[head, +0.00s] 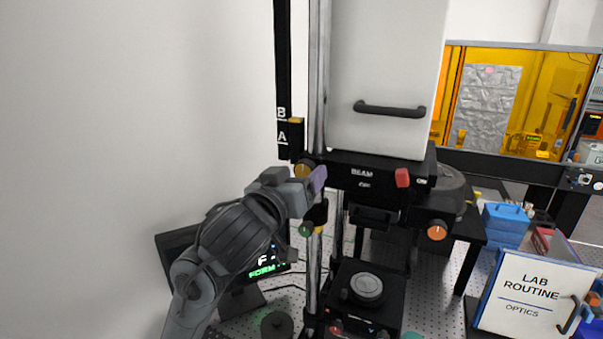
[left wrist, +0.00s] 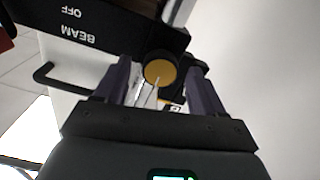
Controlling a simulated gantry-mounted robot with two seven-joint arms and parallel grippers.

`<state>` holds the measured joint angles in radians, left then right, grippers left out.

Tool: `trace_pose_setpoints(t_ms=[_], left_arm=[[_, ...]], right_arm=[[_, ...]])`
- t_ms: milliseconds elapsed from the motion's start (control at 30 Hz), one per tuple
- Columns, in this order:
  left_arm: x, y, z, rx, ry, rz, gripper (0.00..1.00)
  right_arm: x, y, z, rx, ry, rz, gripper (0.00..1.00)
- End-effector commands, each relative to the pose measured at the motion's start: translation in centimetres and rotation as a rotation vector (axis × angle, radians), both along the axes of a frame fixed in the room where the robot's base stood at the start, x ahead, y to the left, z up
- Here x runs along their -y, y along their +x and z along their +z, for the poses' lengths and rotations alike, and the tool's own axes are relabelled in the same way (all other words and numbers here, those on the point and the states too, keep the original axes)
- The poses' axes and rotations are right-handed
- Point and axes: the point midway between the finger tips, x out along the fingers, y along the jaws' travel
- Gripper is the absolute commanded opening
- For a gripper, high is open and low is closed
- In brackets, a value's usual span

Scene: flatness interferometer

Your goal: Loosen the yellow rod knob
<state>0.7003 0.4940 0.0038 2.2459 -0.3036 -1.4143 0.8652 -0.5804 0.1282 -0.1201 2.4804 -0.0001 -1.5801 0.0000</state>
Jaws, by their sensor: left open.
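The yellow rod knob (head: 302,170) sits on the vertical rod, at the left end of the black beam housing. In the left wrist view the round yellow knob face (left wrist: 160,72) lies between the tips of my two purple-grey fingers. My left gripper (head: 311,181) is open at the knob, one finger on each side in its wrist view (left wrist: 157,78). I cannot tell whether the fingers touch the knob. In the head view the gripper's near finger stands just right of the knob. My right gripper is in neither view.
The black beam housing (head: 345,168) has a red switch (head: 402,177); a white cover with a black handle (head: 390,109) stands above. A green knob (head: 305,230) is lower on the rod, an orange knob (head: 437,233) to the right. A monitor (head: 177,247) stands behind my left arm.

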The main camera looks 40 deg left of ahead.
Motion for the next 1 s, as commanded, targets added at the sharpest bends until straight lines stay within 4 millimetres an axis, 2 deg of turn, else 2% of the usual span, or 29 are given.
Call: trace_pose_setpoints(t_ms=[200, 467, 567, 833, 867, 1000], left_arm=[[-0.38, 1.11, -0.05, -0.001, 0.000, 0.001, 0.69], [-0.39, 1.19, -0.05, -0.001, -0.001, 0.001, 0.69], [-0.39, 1.18, -0.04, -0.001, -0.001, 0.001, 0.57], [-0.39, 1.16, -0.04, -0.001, 0.000, 0.001, 0.16], [-0.39, 1.16, -0.04, 0.000, 0.000, 0.001, 0.13], [-0.39, 1.15, -0.02, -0.002, 0.005, 0.001, 0.13]], right_arm=[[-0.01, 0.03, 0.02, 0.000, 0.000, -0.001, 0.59], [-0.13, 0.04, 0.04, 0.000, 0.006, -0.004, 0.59], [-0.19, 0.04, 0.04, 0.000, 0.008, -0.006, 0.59], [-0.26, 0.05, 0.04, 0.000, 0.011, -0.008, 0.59], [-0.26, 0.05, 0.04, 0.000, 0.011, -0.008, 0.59], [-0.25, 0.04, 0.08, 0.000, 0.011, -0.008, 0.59]])
